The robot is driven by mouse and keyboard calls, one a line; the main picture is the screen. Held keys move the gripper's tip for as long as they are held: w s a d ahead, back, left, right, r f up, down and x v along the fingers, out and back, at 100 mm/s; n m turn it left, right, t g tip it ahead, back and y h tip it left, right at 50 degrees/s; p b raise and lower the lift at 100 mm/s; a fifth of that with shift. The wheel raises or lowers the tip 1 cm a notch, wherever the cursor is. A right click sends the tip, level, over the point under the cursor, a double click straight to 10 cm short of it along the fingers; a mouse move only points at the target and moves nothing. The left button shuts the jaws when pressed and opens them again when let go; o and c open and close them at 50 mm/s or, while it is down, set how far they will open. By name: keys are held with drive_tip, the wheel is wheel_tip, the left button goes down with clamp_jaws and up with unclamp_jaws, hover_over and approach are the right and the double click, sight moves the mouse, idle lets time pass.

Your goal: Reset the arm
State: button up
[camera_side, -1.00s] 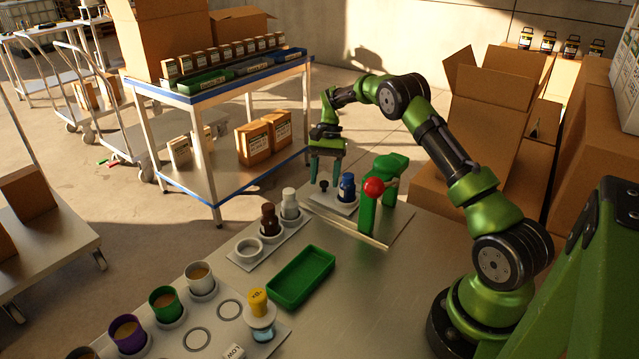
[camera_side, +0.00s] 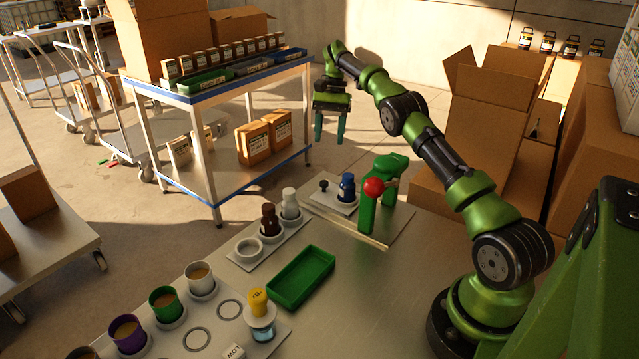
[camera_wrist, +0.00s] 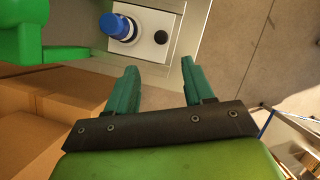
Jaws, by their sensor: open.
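My gripper (camera_side: 330,130) is in the air above the far end of the metal table (camera_side: 371,287). Its two teal fingers point down and stand apart with nothing between them. The wrist view also shows my gripper (camera_wrist: 154,82) open and empty. The bottle also shows in the wrist view (camera_wrist: 117,26). A green press (camera_side: 372,205) with a red ball on its lever stands just right of the bottle.
A rack with a brown bottle (camera_side: 269,219) and a white bottle (camera_side: 289,204) stands near a green tray (camera_side: 301,277). Several cups and a yellow-topped container (camera_side: 259,313) are at the front. A blue-edged cart (camera_side: 220,85) stands behind left; open cartons (camera_side: 490,115) stand right.

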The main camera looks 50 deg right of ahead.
drive_tip(key=shift+r, duration=0.25)
drive_tip(key=shift+d, duration=0.15)
drive_tip(key=s+a+r+n+t, duration=0.3)
drive_tip(key=s+a, duration=0.5)
drive_tip(key=a, duration=0.1)
drive_tip(key=s+a+r+n+t+h, duration=0.1)
drive_tip(key=s+a+r+n+t, duration=0.2)
drive_tip(key=s+a, duration=0.6)
drive_tip(key=s+a+r+n+t+h, duration=0.1)
drive_tip(key=s+a+r+n+t, duration=0.2)
drive_tip(key=s+a, duration=0.5)
drive_tip(key=shift+s+a+r, duration=0.15)
drive_tip(key=shift+a+r, duration=0.4)
drive_tip(key=shift+a, duration=0.25)
